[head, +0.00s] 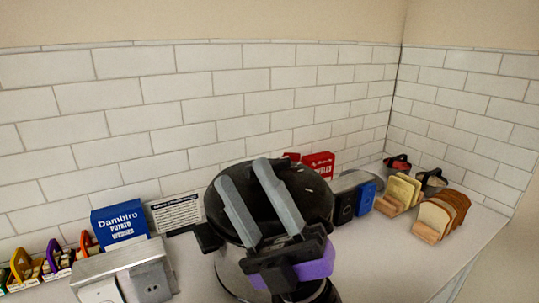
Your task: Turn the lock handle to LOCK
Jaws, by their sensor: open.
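A large pot with a black lid (318,205) and a silver metal body (232,278) stands on the counter in the middle of the head view. A black side handle (208,238) sticks out at its left. My gripper (241,172) is in front of and over the lid. Its two grey fingers are spread apart, with nothing seen between them but the black lid. I cannot tell whether they touch the lid. My gripper hides much of the lid and the pot's front. I cannot make out a lock handle or a LOCK mark.
Left of the pot are a blue box (120,228), a black-and-white label card (177,213) and a metal box with panels (110,265). Right of it are a red box (318,165), a blue item (366,197) and bread slices in holders (436,217). The right front counter is clear.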

